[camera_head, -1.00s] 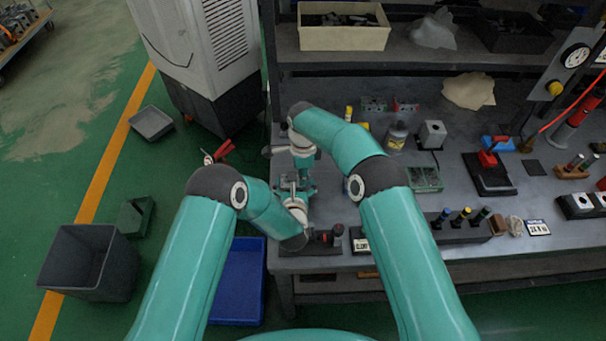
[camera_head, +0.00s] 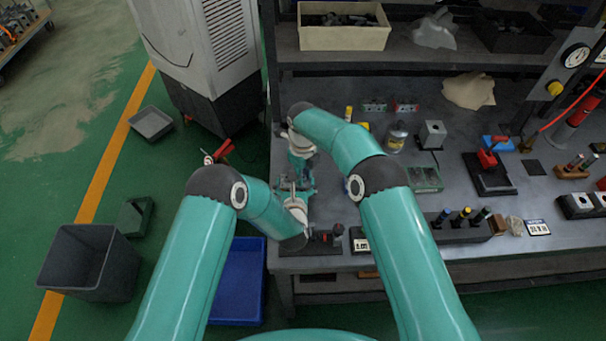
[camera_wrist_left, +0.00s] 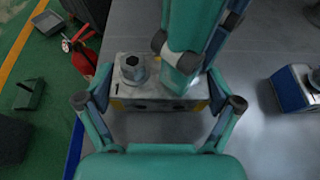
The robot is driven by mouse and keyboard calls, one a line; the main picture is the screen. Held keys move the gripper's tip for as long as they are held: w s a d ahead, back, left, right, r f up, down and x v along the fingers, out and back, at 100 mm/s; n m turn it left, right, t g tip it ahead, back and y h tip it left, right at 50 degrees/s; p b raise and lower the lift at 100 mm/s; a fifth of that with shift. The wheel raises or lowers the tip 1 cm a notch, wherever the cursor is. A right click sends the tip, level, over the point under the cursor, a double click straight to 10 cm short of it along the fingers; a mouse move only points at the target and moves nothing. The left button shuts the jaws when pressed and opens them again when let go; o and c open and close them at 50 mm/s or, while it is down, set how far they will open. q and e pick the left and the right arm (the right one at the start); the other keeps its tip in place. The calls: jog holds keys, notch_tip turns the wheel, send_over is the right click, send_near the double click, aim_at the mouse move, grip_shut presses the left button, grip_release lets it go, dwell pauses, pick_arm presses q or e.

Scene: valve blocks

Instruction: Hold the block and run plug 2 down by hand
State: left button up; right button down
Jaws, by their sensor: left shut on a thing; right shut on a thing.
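The block (camera_wrist_left: 150,94) is a pale grey metal body between the two fingers of my left gripper (camera_wrist_left: 160,101), which is shut on it. A hex-headed plug (camera_wrist_left: 132,69) stands upright at the left of the block's top in the left wrist view. My right gripper (camera_wrist_left: 185,77) comes down over the right part of the top and is shut. What it holds, apparently plug 2, is hidden behind its fingers. In the head view my right gripper (camera_head: 303,172) is just beyond my left gripper (camera_head: 297,190), and the block is mostly hidden.
A blue bin (camera_head: 238,285) lies on the floor by the bench's left edge.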

pick_arm(q)
jog(key=shift+r, duration=0.15)
pick_arm(e)
jog(key=shift+m, duration=0.9)
jog(key=c, duration=0.9)
grip_release()
jog(key=shift+c, duration=0.2)
pick_arm(q)
jog(key=o, duration=1.2)
jog(key=shift+o, duration=0.2)
pick_arm(e)
notch_tip(320, 180, up, 12)
jog(key=shift+f, duration=0.1)
